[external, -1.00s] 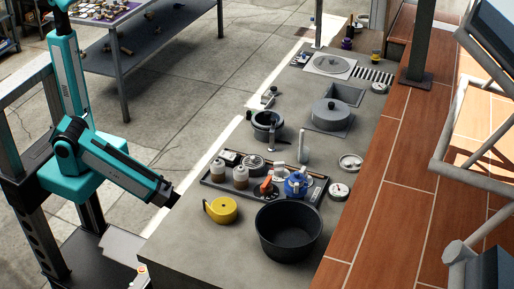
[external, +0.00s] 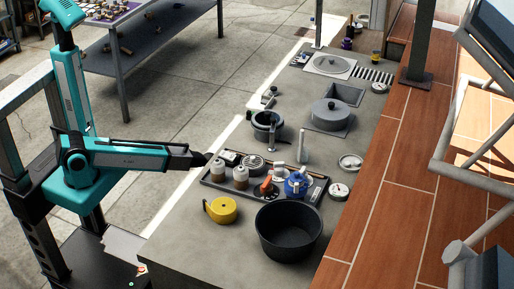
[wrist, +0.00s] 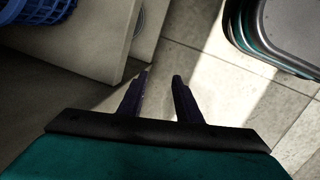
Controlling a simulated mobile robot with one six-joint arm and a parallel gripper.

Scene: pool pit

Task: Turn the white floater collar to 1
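I cannot tell for sure which thing is the white floater. Small white round pieces lie on the counter's right side: a ring-like one (external: 350,161) and a dial-like one (external: 339,190). A pale upright cylinder (external: 303,146) stands behind the tray. No collar marks are readable. My gripper (external: 207,158) is above the counter's left edge, just left of the tray, apart from all of these. In the wrist view my gripper (wrist: 162,77) has its two dark fingers apart with nothing between them.
The dark tray (external: 213,185) holds bottles, an orange-handled item and a blue pot (external: 297,184). A yellow round container (external: 221,210) and a big black tub (external: 289,232) stand in front. A dark pot (external: 267,125) stands behind. The counter's front left is bare.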

